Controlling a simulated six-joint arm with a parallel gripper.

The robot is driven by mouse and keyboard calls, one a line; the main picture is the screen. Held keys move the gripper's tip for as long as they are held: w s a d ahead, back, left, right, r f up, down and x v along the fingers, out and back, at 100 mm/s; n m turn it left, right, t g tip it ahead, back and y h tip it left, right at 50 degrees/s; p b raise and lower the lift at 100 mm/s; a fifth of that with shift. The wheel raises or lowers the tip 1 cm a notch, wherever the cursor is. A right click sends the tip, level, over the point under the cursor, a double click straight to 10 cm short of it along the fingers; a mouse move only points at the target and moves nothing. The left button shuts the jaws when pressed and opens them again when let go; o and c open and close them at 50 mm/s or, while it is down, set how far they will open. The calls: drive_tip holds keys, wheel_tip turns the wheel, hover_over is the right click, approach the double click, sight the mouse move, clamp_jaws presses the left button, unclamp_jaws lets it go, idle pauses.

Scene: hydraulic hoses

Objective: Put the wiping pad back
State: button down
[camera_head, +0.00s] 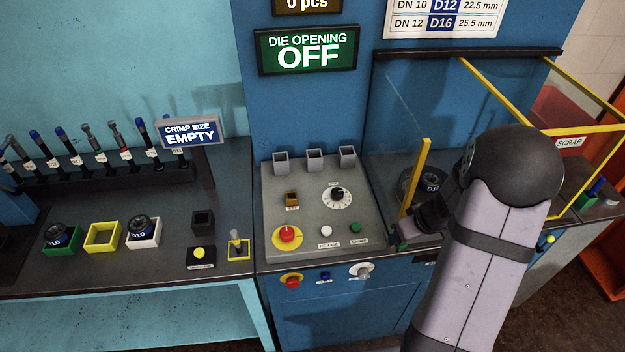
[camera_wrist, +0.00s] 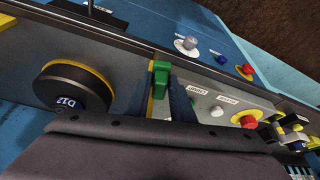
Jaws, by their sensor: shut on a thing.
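My gripper (camera_head: 405,240) is low at the front edge of the machine, just right of the control panel, and is shut. A small green piece (camera_wrist: 160,76) sits between its fingers in the wrist view; it appears to be the wiping pad. The round D12 die (camera_wrist: 75,90) is left of the fingers in the wrist view and behind the gripper in the head view (camera_head: 432,183).
A yellow post (camera_head: 415,180) stands close behind the gripper. The yellow-framed guard (camera_head: 495,88) is right of it. The control panel (camera_head: 315,210) with knobs and buttons is left. Green, yellow and white die trays (camera_head: 102,237) are on the left bench. The SCRAP bin (camera_head: 570,143) is far right.

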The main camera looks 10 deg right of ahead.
drive_tip(key=w+a+r+m+h+p, duration=0.1)
drive_tip(key=w+a+r+p, duration=0.1)
drive_tip(key=a+r, duration=0.5)
drive_tip(key=w+a+r+m+p, duration=0.1)
drive_tip(key=w+a+r+p, duration=0.1)
drive_tip(key=a+r, duration=0.5)
drive_tip(key=w+a+f+b, duration=0.2)
drive_tip(key=w+b, duration=0.3)
drive_tip(key=w, duration=0.6)
drive_tip(key=w+a+f+b, duration=0.3)
drive_tip(key=w+f+b, duration=0.1)
drive_tip(key=w, duration=0.8)
drive_tip(key=shift+w+a+m+b, duration=0.2)
drive_tip(key=shift+m+b, duration=0.1)
drive_tip(key=shift+b, duration=0.35)
drive_tip(key=shift+f, duration=0.1)
drive_tip(key=shift+f+p, duration=1.75)
drive_tip(key=shift+f, duration=3.2)
